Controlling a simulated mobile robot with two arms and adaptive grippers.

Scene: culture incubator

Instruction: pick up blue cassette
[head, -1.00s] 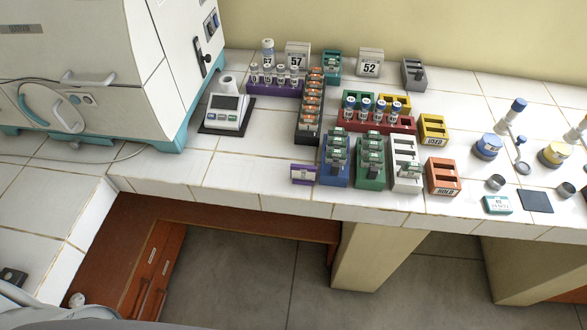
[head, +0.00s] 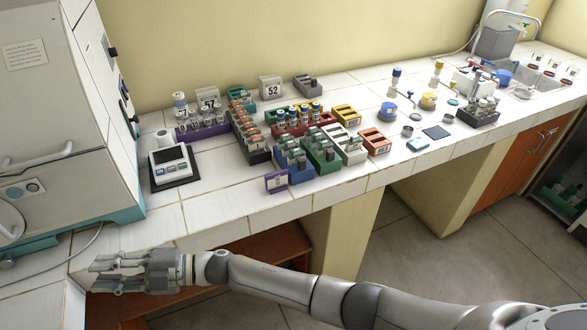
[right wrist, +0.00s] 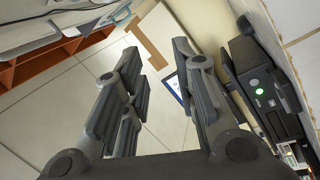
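A blue rack (head: 293,172) stands near the counter's front edge in the head view, with small grey-green cassettes (head: 293,155) standing in it. I cannot make out a single separate blue cassette; the cassettes are small here. My right gripper (head: 98,271) is at lower left in the head view, fingers pointing left, in front of the counter and well apart from the racks. In the right wrist view its fingers (right wrist: 157,68) are spread with nothing between them. My left gripper is not in view.
Beside the blue rack stand a green rack (head: 323,160), a white rack (head: 352,156), an orange HOLD box (head: 376,148) and a purple block (head: 276,183). A scale (head: 170,161) and a large incubator (head: 60,110) stand left. The front counter strip is mostly bare.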

